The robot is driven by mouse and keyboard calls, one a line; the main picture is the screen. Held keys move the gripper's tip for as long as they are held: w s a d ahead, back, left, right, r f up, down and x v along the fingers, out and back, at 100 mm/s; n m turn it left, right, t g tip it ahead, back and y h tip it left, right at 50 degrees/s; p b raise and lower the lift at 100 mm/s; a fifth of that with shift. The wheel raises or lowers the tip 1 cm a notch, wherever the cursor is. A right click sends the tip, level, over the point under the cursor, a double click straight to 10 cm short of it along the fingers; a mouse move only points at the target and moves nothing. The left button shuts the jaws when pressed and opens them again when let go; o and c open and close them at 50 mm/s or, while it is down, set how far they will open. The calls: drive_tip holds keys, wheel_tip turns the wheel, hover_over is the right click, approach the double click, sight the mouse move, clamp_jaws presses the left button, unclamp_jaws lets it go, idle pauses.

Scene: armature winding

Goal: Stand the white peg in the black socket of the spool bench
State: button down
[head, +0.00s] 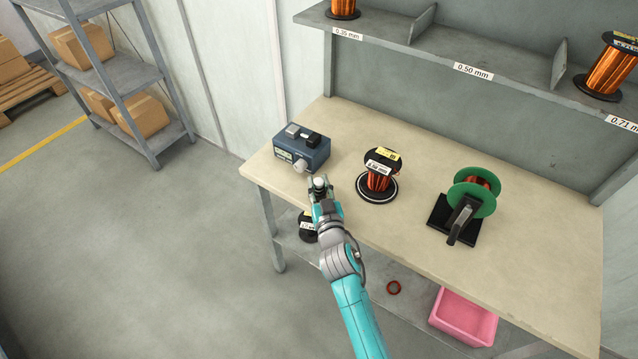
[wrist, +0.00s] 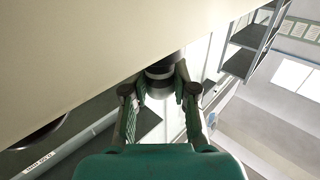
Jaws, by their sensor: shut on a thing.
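My gripper (head: 320,186) is at the front left edge of the bench, just in front of the blue-grey box (head: 310,158). It is shut on the white peg (head: 320,181), whose pale top shows between the fingers. In the wrist view, the fingers (wrist: 161,92) close on a short round piece with a pale band (wrist: 160,72) and dark parts; its lower end is hidden. The box has a grey block (head: 292,131) and a black block (head: 313,141) on top. I cannot tell for sure which black part is the socket.
A copper spool (head: 379,178) stands on a round black base right of my gripper. A green-flanged spool (head: 474,193) on a black stand is farther right. Bare bench top (head: 420,160) lies between them. A shelf (head: 440,57) with spools runs behind. A pink bin (head: 463,318) is below.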

drive_tip(key=c, duration=0.8)
unclamp_jaws()
drive_tip(key=shift+c, duration=0.2)
drive_tip(key=shift+s, duration=0.1)
drive_tip(key=s+d, duration=0.2)
drive_tip(key=s, duration=0.9)
drive_tip(key=shift+s, duration=0.35)
